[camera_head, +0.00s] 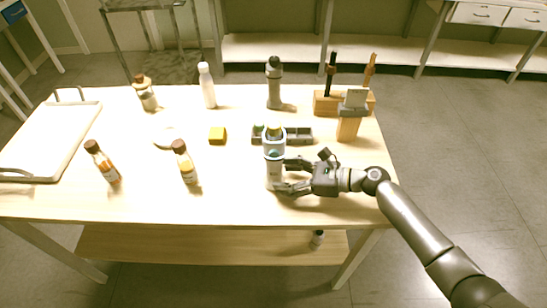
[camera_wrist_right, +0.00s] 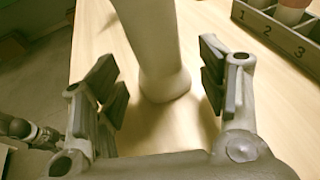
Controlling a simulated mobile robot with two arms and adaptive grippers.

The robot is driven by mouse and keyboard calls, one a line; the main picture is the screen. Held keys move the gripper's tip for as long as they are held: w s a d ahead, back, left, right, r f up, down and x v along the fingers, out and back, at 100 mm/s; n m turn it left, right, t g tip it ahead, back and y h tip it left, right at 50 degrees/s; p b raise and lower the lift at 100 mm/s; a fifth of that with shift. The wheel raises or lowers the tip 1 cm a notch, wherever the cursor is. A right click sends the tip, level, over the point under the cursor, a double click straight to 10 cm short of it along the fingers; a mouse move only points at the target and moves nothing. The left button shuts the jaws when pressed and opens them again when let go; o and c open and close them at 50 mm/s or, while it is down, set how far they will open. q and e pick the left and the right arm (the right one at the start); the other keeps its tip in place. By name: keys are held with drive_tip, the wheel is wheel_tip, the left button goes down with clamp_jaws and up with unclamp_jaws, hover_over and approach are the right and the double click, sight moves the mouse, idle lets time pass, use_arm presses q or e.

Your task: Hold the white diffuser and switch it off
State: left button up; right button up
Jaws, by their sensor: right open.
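The white diffuser (camera_head: 274,173) stands upright on the table near the front right, with a grey-blue upper part. In the right wrist view the pale, smooth diffuser body (camera_wrist_right: 160,50) rises between my fingers, with its rounded base on the wood. My right gripper (camera_head: 286,176) is open at the diffuser's right side. One finger lies on each side of the body, and gaps show between the pads and the body. The diffuser's switch cannot be made out.
A grey numbered tray (camera_head: 299,135) stands just behind the diffuser. Amber bottles (camera_head: 186,165) (camera_head: 104,164), a white bottle (camera_head: 207,87), a grey bottle (camera_head: 274,85) and a yellow block (camera_head: 217,135) are spread around. A wooden holder (camera_head: 326,106) stands back right. Free table lies left of the diffuser.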

drive_tip(key=shift+b+x, duration=0.35)
drive_tip(key=shift+x, duration=0.65)
drive_tip(key=shift+w+a+f, duration=0.15)
drive_tip(key=shift+a+f, duration=0.05)
drive_tip(key=shift+a, duration=0.1)
use_arm(q)
drive_tip(key=shift+a+f, duration=0.45)
drive_tip(key=shift+f, duration=0.35)
drive_tip(key=shift+d, duration=0.15)
use_arm(e)
drive_tip(key=shift+c, duration=0.5)
use_arm(q)
drive_tip(key=shift+d, duration=0.15)
use_arm(e)
drive_tip(key=c, duration=0.5)
use_arm(q)
clamp_jaws()
use_arm(e)
drive_tip(key=shift+o, duration=0.2)
use_arm(q)
drive_tip(key=shift+a, duration=0.25)
